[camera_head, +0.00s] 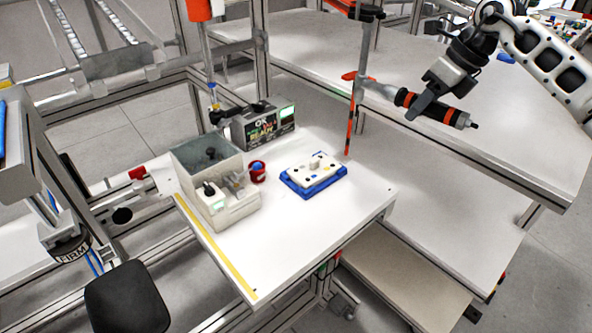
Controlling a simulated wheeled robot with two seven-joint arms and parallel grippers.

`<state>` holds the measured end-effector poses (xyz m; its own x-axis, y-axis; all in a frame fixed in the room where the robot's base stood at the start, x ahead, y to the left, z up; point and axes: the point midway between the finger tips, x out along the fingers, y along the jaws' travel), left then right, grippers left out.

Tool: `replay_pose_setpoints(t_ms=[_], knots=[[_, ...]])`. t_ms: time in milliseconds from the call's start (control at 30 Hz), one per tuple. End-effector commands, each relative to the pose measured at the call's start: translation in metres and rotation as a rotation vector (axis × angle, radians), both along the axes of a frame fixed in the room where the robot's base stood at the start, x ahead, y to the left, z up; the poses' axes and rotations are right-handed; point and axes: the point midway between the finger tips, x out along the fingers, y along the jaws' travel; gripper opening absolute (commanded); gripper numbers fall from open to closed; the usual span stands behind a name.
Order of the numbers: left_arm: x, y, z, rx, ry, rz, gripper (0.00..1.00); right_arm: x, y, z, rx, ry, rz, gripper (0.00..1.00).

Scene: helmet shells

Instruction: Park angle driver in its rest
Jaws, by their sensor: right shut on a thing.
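The angle driver (450,115), a black tool body with orange bands, is at the upper right in the head view. It lies nearly level, with its thin dark tip pointing right. My right gripper (424,101) comes in from the upper right and is shut on the angle driver around its middle. The driver's left end meets a grey piece (377,89) beside an upright post (361,60) with red parts. I cannot tell whether this grey piece is the rest or the driver's head, or whether they touch. My left gripper is not in view.
The post rises near the table's back edge. White shelves (480,170) lie behind and to the right.

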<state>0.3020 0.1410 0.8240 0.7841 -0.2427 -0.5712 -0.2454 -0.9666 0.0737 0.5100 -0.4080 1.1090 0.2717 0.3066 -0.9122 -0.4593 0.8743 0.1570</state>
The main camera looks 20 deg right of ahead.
Motion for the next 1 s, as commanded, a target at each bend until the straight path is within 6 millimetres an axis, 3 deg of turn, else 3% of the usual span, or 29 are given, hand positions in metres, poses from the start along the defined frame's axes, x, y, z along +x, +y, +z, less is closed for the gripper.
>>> replay_pose_setpoints(t_ms=[567, 1000], knots=[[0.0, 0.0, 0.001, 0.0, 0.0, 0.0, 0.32, 0.001, -0.002, 0.0, 0.002, 0.0, -0.001, 0.0], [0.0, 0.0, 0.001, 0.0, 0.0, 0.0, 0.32, 0.042, -0.023, 0.001, 0.004, -0.001, -0.002, 0.0]])
